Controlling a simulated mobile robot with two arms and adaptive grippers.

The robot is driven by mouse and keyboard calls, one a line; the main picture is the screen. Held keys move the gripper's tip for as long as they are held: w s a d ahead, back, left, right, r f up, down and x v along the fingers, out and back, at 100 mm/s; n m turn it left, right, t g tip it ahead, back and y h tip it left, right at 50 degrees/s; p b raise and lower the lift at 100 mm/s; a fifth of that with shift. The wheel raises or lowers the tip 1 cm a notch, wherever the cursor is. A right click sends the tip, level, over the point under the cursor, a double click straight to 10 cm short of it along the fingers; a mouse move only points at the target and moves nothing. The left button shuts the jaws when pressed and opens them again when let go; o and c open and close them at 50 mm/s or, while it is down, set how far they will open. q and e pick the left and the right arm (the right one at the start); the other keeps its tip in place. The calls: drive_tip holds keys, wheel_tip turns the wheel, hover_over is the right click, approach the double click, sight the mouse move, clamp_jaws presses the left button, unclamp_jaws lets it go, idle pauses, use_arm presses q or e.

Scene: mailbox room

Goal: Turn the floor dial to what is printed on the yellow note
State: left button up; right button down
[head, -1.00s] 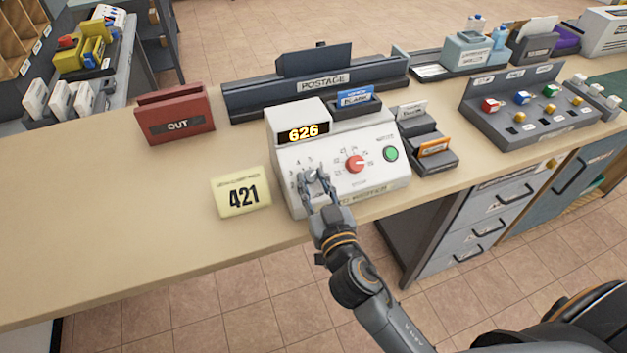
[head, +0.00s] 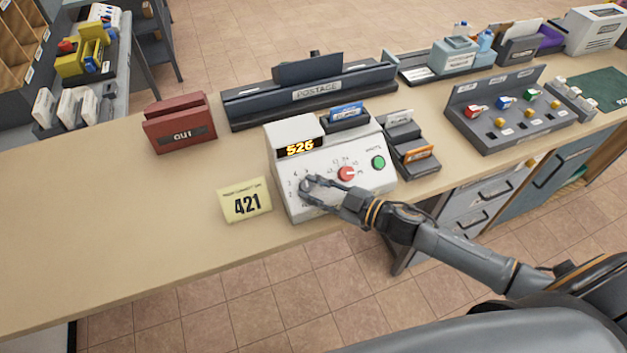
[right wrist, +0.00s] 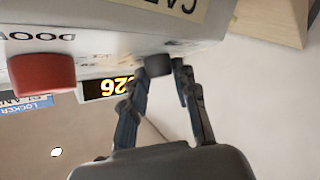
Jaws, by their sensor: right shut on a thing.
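The yellow note (head: 246,202) stands on the counter and reads 421. To its right is the white machine (head: 290,134), with a lit display (head: 300,147) reading 526. My right gripper (head: 308,184) is at the left dial on its sloped front, mostly covering it. In the right wrist view my gripper (right wrist: 166,72) is shut on this small dark dial (right wrist: 158,65); its label is not clearly readable. A red dial (head: 347,174) sits to the right, also in the right wrist view (right wrist: 42,86). My left gripper is out of view.
A green button (head: 378,162) is on the machine's right. Red OUT holder (head: 180,135), dark POSTAGE rack (head: 250,112) and stepped card holder (head: 420,165) stand around it. The counter's left part is clear.

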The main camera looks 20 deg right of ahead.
drive_tip(key=n+g+p, duration=0.1)
drive_tip(key=n+g, duration=0.1)
drive_tip(key=n+g+y+p, duration=0.1)
drive_tip(key=n, duration=0.1)
drive_tip(key=shift+w+d+r+p, duration=0.25)
drive_tip(key=shift+w+r+p, duration=0.05)
drive_tip(key=shift+w+r, duration=0.1)
drive_tip(key=shift+f+n+g+y+p, duration=0.15)
drive_tip(key=shift+n+g+y+p, duration=0.25)
drive_tip(key=shift+n+g+p, duration=0.5)
drive_tip(key=shift+n+g, duration=0.3)
drive_tip(key=shift+g, duration=0.2)
drive_tip(key=c, duration=1)
unclamp_jaws()
drive_tip(key=shift+a+f, duration=0.1)
drive_tip(key=shift+a, duration=0.05)
drive_tip(key=shift+c, duration=0.2)
drive_tip(key=shift+s, duration=0.1)
drive_tip(key=v, duration=1.2)
